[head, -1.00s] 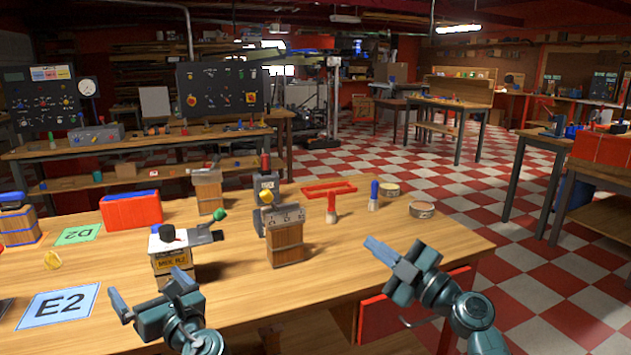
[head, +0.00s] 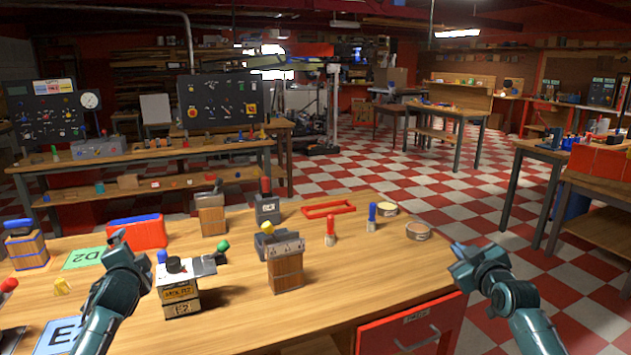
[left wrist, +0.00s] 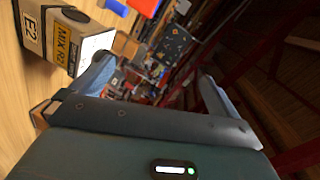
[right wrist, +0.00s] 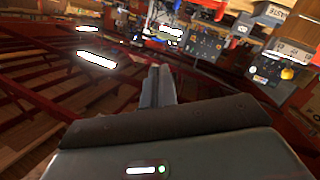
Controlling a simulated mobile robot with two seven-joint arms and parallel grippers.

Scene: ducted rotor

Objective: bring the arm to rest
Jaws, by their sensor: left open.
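My left gripper (head: 122,248) is raised over the left part of the workbench (head: 235,322), beside the box with the yellow label (head: 180,290). In the left wrist view its fingers (left wrist: 155,75) stand wide apart with nothing between them. That labelled box (left wrist: 62,40) shows beyond and to the left of the fingers. My right gripper (head: 465,258) is raised at the right end of the bench, beyond its edge in the picture. In the right wrist view its fingers (right wrist: 157,88) are together, and no object shows in them.
A wooden block with a metal top (head: 285,265), a red frame (head: 328,209), red and blue-handled tools (head: 372,218) and round tins (head: 418,231) stand on the bench. A red drawer (head: 412,325) is below its right end. Checkered floor (head: 390,170) is open behind.

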